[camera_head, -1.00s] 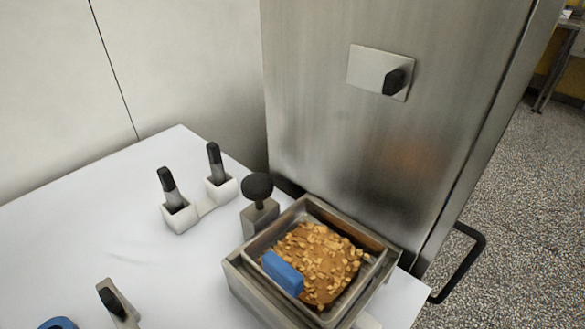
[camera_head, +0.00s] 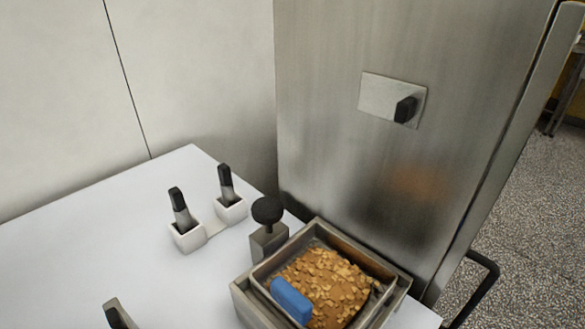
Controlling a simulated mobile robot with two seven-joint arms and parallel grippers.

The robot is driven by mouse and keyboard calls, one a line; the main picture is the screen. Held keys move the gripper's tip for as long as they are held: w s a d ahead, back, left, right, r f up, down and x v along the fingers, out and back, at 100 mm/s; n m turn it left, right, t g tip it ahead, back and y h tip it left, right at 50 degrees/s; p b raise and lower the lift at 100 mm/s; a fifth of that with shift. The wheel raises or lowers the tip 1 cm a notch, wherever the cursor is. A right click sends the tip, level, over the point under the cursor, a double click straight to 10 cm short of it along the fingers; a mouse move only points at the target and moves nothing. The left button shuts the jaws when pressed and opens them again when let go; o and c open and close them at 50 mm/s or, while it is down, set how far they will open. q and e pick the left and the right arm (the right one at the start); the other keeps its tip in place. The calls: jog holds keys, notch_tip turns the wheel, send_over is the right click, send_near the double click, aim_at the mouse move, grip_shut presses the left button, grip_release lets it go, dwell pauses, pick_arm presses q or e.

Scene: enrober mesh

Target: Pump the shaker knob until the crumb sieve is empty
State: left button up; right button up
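The black shaker knob (camera_head: 267,210) stands raised on a short stem above a grey metal block (camera_head: 268,244). The block is beside the left rear corner of the square metal crumb sieve (camera_head: 256,271). The sieve holds a heap of brown and tan crumbs (camera_head: 325,282) that covers most of its floor. A blue block (camera_head: 291,300) is at the sieve's front left, against the crumbs.
Two white holders (camera_head: 188,236) with black-handled tools stand left of the knob. A tall steel cabinet (camera_head: 350,160) with a black switch (camera_head: 405,109) stands behind. The white table (camera_head: 90,235) is clear at left.

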pick_arm(q)
jog(key=shift+c, duration=0.3)
grip_shut()
dwell(0.5)
dwell(0.8)
